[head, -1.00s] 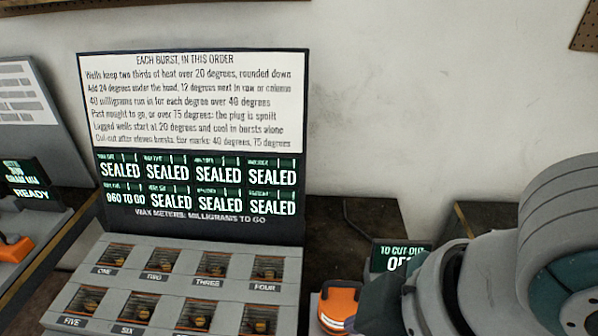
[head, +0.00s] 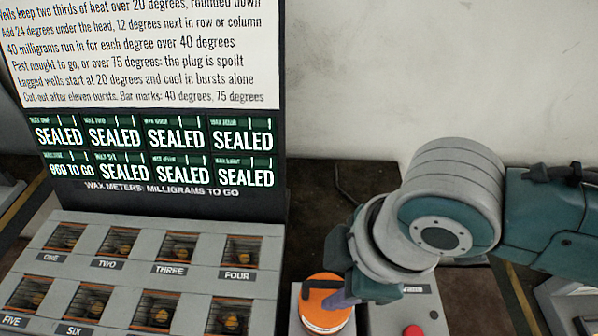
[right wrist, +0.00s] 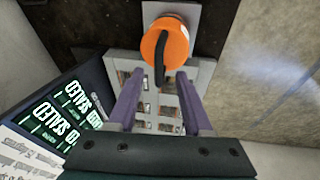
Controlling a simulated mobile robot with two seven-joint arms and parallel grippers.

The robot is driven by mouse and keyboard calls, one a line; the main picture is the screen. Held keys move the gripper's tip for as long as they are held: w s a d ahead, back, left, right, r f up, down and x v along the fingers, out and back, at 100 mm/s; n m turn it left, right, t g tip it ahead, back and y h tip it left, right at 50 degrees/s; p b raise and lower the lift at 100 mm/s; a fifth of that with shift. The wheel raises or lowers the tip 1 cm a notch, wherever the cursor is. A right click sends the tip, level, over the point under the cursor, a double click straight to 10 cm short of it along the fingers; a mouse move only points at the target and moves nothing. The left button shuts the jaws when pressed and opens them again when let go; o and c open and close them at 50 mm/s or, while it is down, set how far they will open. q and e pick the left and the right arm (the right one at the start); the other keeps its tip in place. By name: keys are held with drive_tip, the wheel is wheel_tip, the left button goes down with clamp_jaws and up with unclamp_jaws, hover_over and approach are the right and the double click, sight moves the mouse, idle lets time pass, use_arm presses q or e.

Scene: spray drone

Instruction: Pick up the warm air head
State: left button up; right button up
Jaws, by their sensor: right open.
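The warm air head appears to be the orange round-bodied tool (head: 322,308) with a pale rim, low in the head view beside the well block. In the right wrist view the orange tool (right wrist: 172,44) stands on a light grey base, with a black curved handle across its near side. In the head view the right gripper (head: 345,299) partly covers the tool's right side. Contact cannot be told. My left gripper is not in view.
The grey well block (head: 140,268) with several numbered wells lies left of the tool. Behind it stands the instruction board (head: 140,55) with green meters, mostly reading SEALED and one 960 TO GO. A grey box with a red button (head: 412,331) is right of the tool.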

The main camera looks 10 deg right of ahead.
sight(330, 284)
drive_tip(key=shift+x, duration=1.75)
drive_tip(key=shift+d, duration=0.1)
drive_tip(key=shift+c, duration=0.2)
clamp_jaws()
drive_tip(key=shift+w, duration=0.1)
